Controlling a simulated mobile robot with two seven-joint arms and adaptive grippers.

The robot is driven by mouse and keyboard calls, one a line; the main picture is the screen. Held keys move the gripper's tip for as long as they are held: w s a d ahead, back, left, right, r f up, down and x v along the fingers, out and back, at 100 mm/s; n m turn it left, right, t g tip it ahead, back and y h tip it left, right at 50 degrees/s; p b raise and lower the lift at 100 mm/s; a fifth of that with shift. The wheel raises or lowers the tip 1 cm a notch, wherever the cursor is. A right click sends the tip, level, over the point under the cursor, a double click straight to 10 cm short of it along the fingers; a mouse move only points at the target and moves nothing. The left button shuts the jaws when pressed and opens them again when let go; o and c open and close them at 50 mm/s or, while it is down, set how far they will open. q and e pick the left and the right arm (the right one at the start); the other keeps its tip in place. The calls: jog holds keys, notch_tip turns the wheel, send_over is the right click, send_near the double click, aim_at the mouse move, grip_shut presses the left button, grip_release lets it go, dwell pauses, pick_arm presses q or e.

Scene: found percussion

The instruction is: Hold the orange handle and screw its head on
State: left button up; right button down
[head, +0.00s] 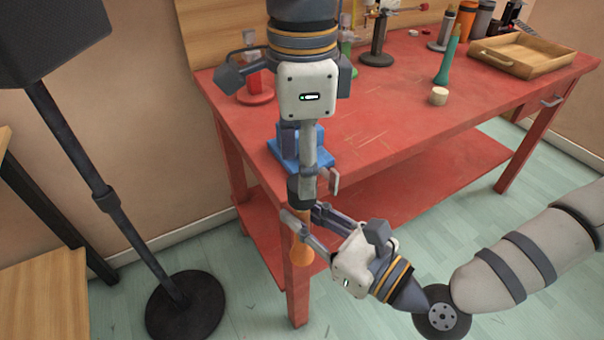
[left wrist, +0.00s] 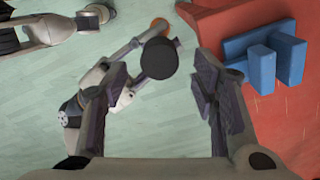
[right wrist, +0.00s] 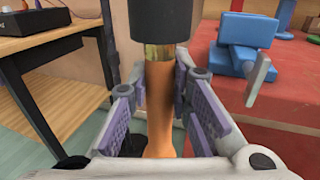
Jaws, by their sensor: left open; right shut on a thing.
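The orange handle (head: 302,252) hangs upright in front of the table's near corner, its wider end down. My right gripper (head: 307,215) is shut on it; in the right wrist view the orange handle (right wrist: 160,105) stands between the fingers. A brass collar (right wrist: 158,52) tops it. The black cylindrical head (right wrist: 165,18) sits above the collar, in line with the handle; I cannot tell how far it is threaded. My left gripper (head: 318,184) points down from above, open, its fingers around or just above the head. In the left wrist view the head (left wrist: 158,58) shows end-on between the spread fingers.
A red workbench (head: 400,110) stands behind, with a blue block fixture (left wrist: 268,58) on its near corner. Further back are a wooden tray (head: 520,52), a green tapered handle (head: 447,62) and a small pale cylinder (head: 439,96). A black speaker stand (head: 110,200) is at left.

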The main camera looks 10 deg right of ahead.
pick_arm(q)
jog(key=shift+c, duration=0.4)
notch_tip(320, 180, up, 2)
jog(key=n, duration=0.5)
jog(key=shift+r+n, duration=0.2)
jog(key=shift+n, duration=0.1)
jog(key=n, duration=0.1)
jog(key=r+n, duration=0.1)
jog(key=n, duration=0.1)
notch_tip(320, 180, down, 8)
jog(key=shift+r, duration=0.1)
